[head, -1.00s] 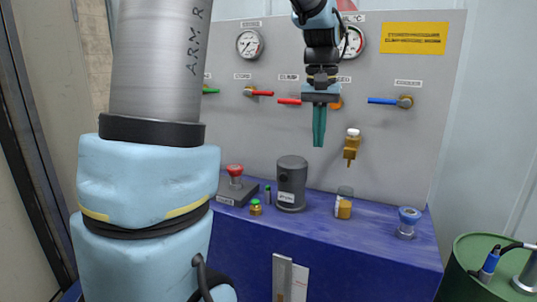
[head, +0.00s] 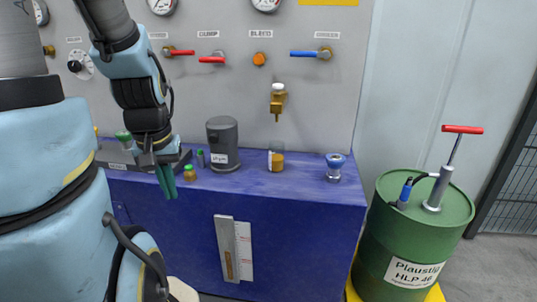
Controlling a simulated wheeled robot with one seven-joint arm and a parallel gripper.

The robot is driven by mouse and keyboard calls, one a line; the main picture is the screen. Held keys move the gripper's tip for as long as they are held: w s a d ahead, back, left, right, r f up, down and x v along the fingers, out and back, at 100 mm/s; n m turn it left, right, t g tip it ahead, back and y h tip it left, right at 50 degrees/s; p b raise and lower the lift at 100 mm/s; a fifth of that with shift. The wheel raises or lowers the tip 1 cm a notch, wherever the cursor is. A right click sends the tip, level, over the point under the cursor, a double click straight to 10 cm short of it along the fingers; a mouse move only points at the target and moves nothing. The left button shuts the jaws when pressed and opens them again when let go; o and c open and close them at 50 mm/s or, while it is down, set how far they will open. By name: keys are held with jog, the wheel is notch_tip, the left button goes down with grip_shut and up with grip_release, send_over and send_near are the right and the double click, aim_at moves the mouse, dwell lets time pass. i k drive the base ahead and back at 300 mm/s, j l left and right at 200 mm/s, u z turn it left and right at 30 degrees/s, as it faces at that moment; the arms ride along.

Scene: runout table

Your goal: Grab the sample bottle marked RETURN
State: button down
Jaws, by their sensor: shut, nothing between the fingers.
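A small clear bottle (head: 277,160) with amber liquid stands upright on the blue bench (head: 300,188), below a brass sampling tap (head: 278,99). It has a pale label at its left side; I cannot read any writing on it.
A dark grey canister (head: 223,146) stands between the bottles, and a blue-topped fitting (head: 334,167) at the right. Valve handles project from the grey panel (head: 340,90) behind. A green drum (head: 415,228) with a hand pump (head: 438,187) stands right of the bench.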

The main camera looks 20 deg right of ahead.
aim_at(276, 148)
jog(key=l+u, duration=0.35)
jog(key=k+l+u, duration=0.1)
jog(key=u, duration=0.25)
jog(key=k+l+u, duration=0.1)
jog(key=u, duration=0.3)
jog(key=l, duration=0.05)
